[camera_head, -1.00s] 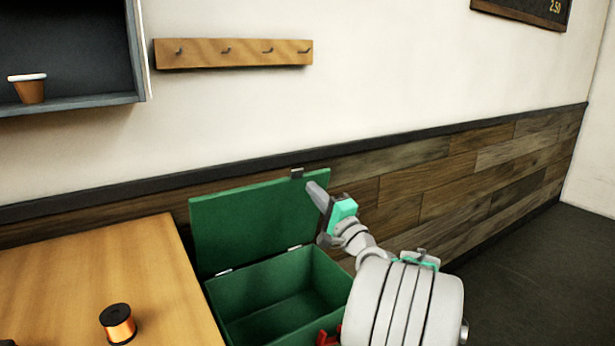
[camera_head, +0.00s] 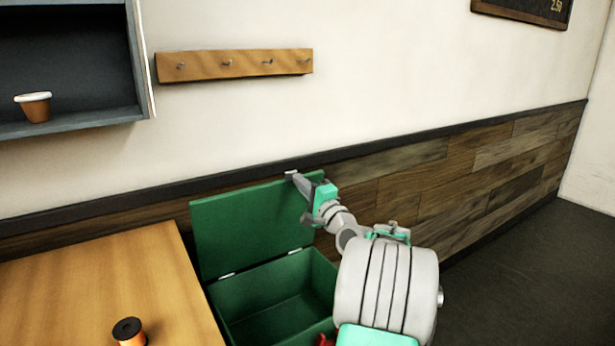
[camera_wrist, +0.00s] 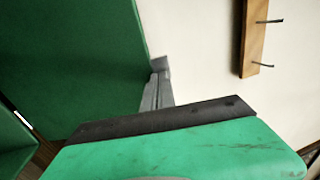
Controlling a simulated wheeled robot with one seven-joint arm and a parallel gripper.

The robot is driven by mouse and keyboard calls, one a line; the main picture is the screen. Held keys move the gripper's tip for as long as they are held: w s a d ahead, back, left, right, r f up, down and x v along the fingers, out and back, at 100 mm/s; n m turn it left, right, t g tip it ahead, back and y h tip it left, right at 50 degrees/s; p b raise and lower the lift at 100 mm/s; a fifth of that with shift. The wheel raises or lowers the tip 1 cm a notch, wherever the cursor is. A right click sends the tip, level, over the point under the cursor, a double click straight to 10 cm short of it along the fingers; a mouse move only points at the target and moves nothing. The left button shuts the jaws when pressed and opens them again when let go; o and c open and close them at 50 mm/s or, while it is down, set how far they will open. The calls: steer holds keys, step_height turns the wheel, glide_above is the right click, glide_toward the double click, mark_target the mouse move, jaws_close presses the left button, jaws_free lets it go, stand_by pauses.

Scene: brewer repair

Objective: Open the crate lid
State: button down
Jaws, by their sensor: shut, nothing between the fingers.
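The green crate (camera_head: 275,300) stands on the floor to the right of the wooden table. Its green lid (camera_head: 245,228) is raised to about upright on its hinges, near the wall; it also fills the left of the wrist view (camera_wrist: 70,60).
A wooden table (camera_head: 90,290) with a copper spool (camera_head: 129,332) is at left. A red object (camera_head: 325,340) shows at the crate's front edge. A peg rail (camera_head: 235,64) and a shelf (camera_head: 80,125) with a small pot (camera_head: 35,106) hang on the wall. The floor at right is clear.

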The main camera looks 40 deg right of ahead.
mark_target(290, 172)
steer(key=shift+g, duration=0.9)
steer(key=w+p, duration=0.1)
steer(key=p, duration=0.1)
steer(key=w+r+p, duration=0.1)
steer(key=w+p, duration=0.3)
steer(key=shift+d+r, duration=0.35)
steer(key=shift+r, duration=0.05)
steer(key=shift+w+f+p, duration=0.1)
steer(key=shift+w+p, duration=0.2)
steer(key=shift+p, duration=0.05)
steer(key=shift+w+d+f, duration=0.1)
steer(key=shift+f, duration=0.15)
